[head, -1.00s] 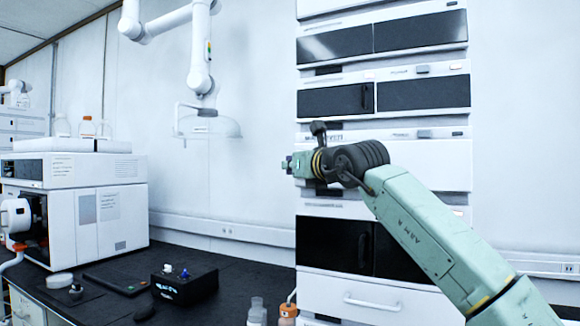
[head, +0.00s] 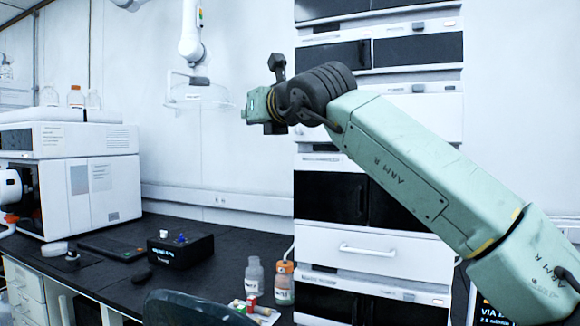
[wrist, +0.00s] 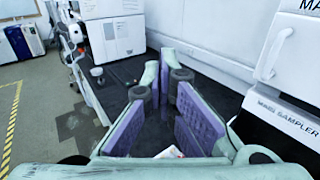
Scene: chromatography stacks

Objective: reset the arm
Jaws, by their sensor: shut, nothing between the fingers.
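My pale green arm (head: 400,165) rises from the lower right and crosses in front of the white chromatography stack (head: 385,235). Its dark wrist joint (head: 320,90) and green end (head: 258,104) point left, in front of the wall beside the stack. In the wrist view my gripper (wrist: 159,72) shows its purple-padded fingers, shut with nothing held. The fingers point out over the black bench top. In the head view the fingers cannot be made out clearly.
A white instrument (head: 85,180) stands at the left of the black bench (head: 210,280). A black box (head: 180,250), a clear bottle (head: 254,275) and an orange-capped bottle (head: 284,283) stand on the bench. A dark chair back (head: 200,308) is in front. A white fume arm (head: 190,45) hangs above.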

